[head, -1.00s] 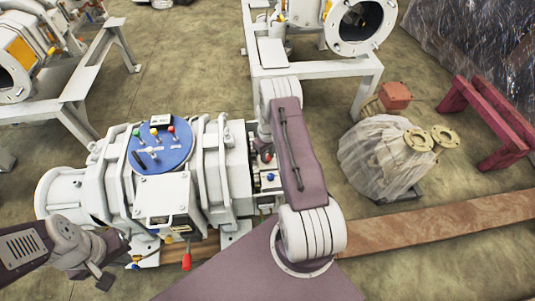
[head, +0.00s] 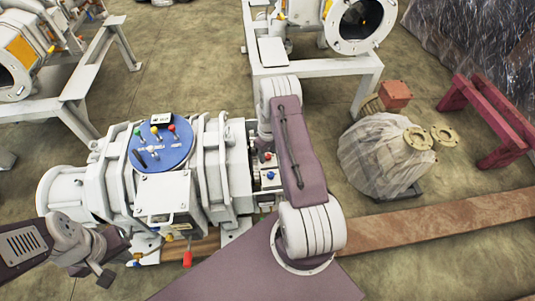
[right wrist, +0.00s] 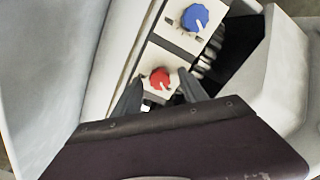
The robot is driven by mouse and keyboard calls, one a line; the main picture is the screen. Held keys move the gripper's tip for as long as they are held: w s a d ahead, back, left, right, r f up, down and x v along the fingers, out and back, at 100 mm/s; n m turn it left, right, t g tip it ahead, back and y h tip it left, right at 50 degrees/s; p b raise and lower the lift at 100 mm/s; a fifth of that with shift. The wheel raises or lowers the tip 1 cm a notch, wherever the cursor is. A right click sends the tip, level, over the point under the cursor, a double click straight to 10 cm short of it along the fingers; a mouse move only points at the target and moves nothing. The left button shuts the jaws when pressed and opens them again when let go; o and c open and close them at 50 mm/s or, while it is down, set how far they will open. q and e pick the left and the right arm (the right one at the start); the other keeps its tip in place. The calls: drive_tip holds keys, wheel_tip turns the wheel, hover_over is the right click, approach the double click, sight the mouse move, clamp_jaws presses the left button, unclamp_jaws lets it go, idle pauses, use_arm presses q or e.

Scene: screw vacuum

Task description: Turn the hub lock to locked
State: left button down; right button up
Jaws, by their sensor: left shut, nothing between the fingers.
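A grey-white pump unit (head: 100,195) lies in front of me with a blue disc (head: 163,163) of small coloured-tipped levers on top. On its right end a narrow panel carries a red knob (head: 267,155) and a blue knob (head: 270,175). In the right wrist view the red knob (right wrist: 160,77) and the blue knob (right wrist: 195,18) each bear a white mark. I cannot tell which control is the hub lock. My right gripper (right wrist: 160,90) is open, its fingers on either side of the red knob; the head view hides it. My left gripper (head: 105,276) is shut and empty near the unit's lower left.
A red-tipped handle (head: 187,258) projects at the unit's front. Other machines stand on white frames (head: 330,68) behind. A wrapped flanged object (head: 385,160), a dark red stand (head: 497,125) and a plank (head: 440,232) lie to the right. Open floor lies between them.

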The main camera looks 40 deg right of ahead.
sight(267, 156)
wheel_tip(267, 156, up, 9)
drive_tip(key=p, duration=0.3)
idle(0.7)
